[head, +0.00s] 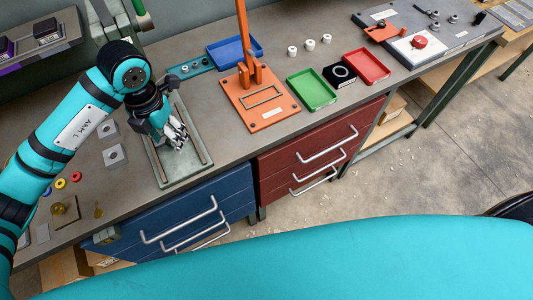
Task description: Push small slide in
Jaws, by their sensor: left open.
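My left gripper (178,140) points down over a pale green tray-like fixture (165,180) with raised side rails on the grey bench. It is open, and its fingers hide part of the fixture. I cannot tell whether the fingers touch anything. No part is clearly recognizable as the small slide; it may belong to this fixture or be hidden behind the gripper. My right gripper is not in view.
An orange upright fixture (260,108) stands right of the gripper. Blue (222,55), green (320,88) and red (373,64) trays lie beyond. Metal blocks (114,156) and small coloured rings (60,184) lie to the left. Blue drawers (185,215) are below.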

